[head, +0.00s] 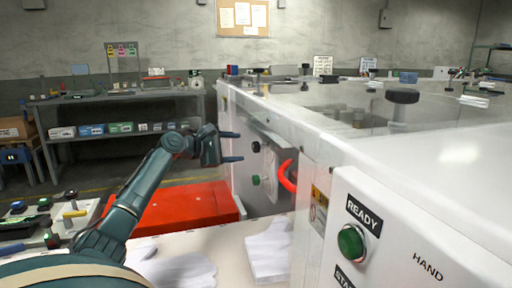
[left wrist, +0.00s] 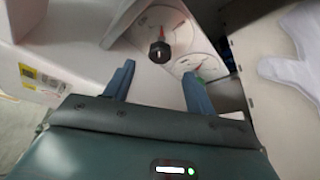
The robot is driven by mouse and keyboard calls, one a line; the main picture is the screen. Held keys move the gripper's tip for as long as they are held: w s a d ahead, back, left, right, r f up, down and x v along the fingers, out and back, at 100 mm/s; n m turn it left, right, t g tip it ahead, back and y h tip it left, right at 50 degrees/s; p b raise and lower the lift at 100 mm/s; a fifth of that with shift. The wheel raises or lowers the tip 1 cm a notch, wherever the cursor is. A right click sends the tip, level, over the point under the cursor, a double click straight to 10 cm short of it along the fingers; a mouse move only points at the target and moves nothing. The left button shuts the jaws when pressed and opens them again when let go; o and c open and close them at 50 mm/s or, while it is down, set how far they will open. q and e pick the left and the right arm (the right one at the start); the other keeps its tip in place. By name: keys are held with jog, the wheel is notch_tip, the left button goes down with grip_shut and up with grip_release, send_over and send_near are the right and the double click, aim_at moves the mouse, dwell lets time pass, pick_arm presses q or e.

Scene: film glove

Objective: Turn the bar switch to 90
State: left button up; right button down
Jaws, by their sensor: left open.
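A black bar-shaped knob (head: 256,147) stands on the side panel of the white machine. In the left wrist view this black knob (left wrist: 160,52) sits on a round white dial (left wrist: 165,22) with red markings; I cannot read its numbers. A green knob (head: 256,180) is below it, and its smaller dial (left wrist: 197,58) shows in the left wrist view. My left gripper (head: 239,146) is open and empty, pointing at the black knob with a small gap. In the left wrist view the knob lies just beyond the open fingers (left wrist: 159,71). My right gripper is out of view.
A red ring handle (head: 287,176) sticks out right of the knobs. A red box (head: 185,205) stands below my left arm. White gloves (head: 180,270) lie on the pale table. A READY panel with a green button (head: 351,243) is nearer, at right.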

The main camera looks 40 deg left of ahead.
aim_at(253, 147)
pick_arm(q)
jog(key=x, duration=0.7)
jog(key=shift+w, duration=0.25)
jog(key=shift+w+d+f, duration=0.1)
jog(key=shift+w, duration=0.5)
jog(key=c, duration=1)
jog(key=shift+o, duration=0.2)
